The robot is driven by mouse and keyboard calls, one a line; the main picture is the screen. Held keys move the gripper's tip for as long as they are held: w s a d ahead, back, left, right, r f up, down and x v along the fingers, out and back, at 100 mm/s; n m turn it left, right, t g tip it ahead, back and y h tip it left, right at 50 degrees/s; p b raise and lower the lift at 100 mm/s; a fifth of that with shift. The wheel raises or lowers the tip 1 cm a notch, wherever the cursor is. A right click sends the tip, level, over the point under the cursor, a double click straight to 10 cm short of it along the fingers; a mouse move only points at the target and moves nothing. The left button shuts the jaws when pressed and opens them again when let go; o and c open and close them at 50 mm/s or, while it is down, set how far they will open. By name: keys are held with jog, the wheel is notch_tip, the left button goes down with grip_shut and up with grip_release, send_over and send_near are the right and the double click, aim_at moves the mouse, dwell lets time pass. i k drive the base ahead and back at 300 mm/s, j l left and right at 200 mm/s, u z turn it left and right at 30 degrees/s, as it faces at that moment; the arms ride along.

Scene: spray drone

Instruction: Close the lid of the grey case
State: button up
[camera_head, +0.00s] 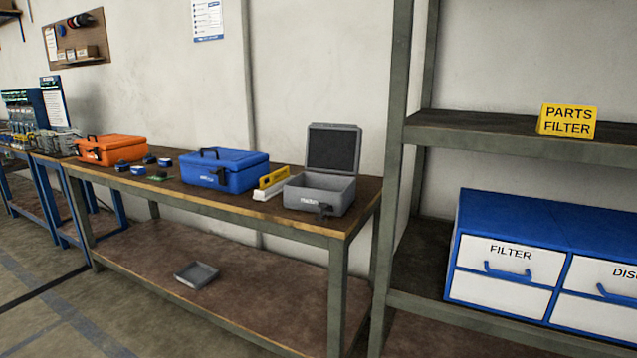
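The grey case (319,195) stands near the right end of the wooden workbench. Its lid (334,149) is open and stands about upright at the back, with its dark inside facing the front. A dark latch hangs at the front of the case. The inside of the case is mostly hidden by its front wall. My gripper is not in this view.
A yellow and white item (271,183) stands just left of the grey case, close to the blue case (223,169). An orange case (110,149) is farther left. A grey tray (197,274) lies on the lower shelf. A metal shelf upright (391,200) rises right of the bench.

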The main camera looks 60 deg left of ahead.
aim_at(336, 149)
jog(key=u, duration=2)
jog(key=i+j, duration=0.3)
jog(key=i, duration=0.15)
jog(key=i+j, duration=0.3)
jog(key=i, duration=0.2)
jog(key=i+j+z, duration=0.1)
jog(key=i+j, duration=0.2)
jog(key=i, duration=0.15)
